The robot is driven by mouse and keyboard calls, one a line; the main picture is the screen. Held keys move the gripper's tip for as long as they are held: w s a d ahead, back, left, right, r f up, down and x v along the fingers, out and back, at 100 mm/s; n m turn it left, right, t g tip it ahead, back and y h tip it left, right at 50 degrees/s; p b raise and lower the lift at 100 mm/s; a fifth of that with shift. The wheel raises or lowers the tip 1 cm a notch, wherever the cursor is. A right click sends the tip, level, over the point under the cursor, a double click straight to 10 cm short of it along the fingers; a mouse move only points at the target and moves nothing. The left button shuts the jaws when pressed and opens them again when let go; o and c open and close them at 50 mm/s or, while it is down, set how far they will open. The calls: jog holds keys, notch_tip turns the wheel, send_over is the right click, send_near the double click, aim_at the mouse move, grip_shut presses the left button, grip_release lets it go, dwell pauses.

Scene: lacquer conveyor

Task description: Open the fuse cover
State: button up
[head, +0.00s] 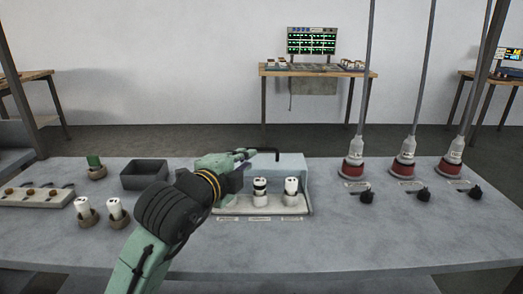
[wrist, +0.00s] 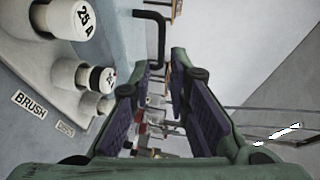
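The fuse cover (head: 293,164) is a pale blue panel behind the fuses on the fuse block at the table's middle. It also shows in the wrist view (wrist: 105,25). Its black bent handle (head: 268,151) sticks out at the top; in the wrist view the handle (wrist: 160,35) appears just beyond my fingertips, roughly in line with the gap. My gripper (head: 245,153) is at the cover's upper left; in the wrist view my gripper (wrist: 161,62) is open with nothing between its fingers. Whether a finger touches the handle cannot be told.
White fuses (head: 291,188) stand in the fuse block (head: 235,211), one marked 25 A in the wrist view (wrist: 75,18). Left are a dark tray (head: 145,175) and loose fuses in holders (head: 115,210). The table's front right is clear.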

aim_at(259, 150)
jog(key=p+x, duration=0.2)
jog(key=x, duration=0.7)
jog(key=shift+w+d, duration=0.2)
jog(key=shift+w, duration=0.15)
jog(key=shift+f, duration=0.1)
jog(key=shift+c, duration=0.5)
grip_shut()
